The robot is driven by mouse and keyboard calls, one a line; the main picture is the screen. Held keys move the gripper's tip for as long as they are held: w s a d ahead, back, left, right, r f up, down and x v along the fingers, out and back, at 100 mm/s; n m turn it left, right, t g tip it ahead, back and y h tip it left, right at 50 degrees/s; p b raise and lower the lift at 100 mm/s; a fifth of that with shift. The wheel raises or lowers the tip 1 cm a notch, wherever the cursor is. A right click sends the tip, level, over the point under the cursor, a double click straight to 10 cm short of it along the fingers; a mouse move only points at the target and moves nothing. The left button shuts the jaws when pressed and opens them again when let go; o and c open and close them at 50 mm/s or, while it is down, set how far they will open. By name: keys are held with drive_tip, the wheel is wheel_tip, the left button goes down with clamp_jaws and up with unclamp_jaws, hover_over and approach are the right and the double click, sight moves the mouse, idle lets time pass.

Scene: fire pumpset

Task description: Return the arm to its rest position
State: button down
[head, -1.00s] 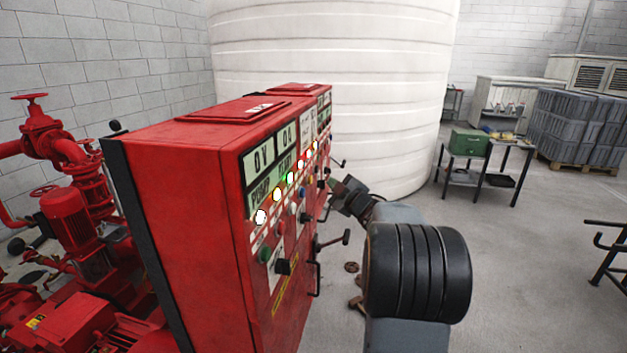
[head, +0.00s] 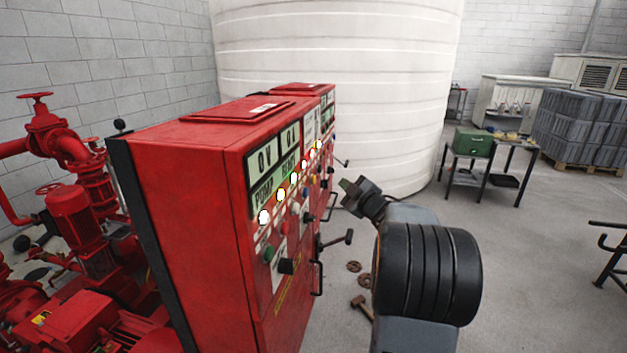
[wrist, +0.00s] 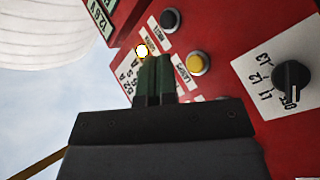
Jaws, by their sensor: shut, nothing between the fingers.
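My gripper (head: 347,186) is beside the front of the red control cabinet (head: 190,200), with a gap between it and the panel in the head view. In the wrist view its two green fingers (wrist: 156,78) are together with nothing between them. Behind them the cabinet panel (wrist: 215,30) shows a yellow button (wrist: 197,64), a black button (wrist: 170,19), a lit white lamp (wrist: 142,51) and a black rotary selector (wrist: 291,80). My arm reaches in from the lower right of the head view.
Handles (head: 336,240) stick out from the cabinet front. A large white tank (head: 400,90) stands behind. Red pumps (head: 70,215) are at left. A table with a green box (head: 471,142) is at right.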

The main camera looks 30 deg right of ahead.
drive_tip(key=s+d+f+m+g+h, duration=0.55)
drive_tip(key=f+m+g+h, duration=0.2)
drive_tip(key=f+m, duration=0.2)
drive_tip(key=s+a+f+g+y, duration=0.1)
drive_tip(key=s+a+g+y, duration=0.1)
drive_tip(key=s+a, duration=0.4)
drive_tip(key=s+a+f+g+y, duration=0.1)
drive_tip(key=s+a+g+y, duration=0.2)
drive_tip(key=a, duration=1.3)
drive_tip(key=s+a+f+g+y, duration=0.1)
drive_tip(key=s+a+g+y, duration=0.1)
drive_tip(key=s+a, duration=0.7)
drive_tip(key=a+p, duration=0.1)
drive_tip(key=a, duration=0.1)
drive_tip(key=shift+a+g+y, duration=0.3)
drive_tip(key=shift+g+y, duration=0.05)
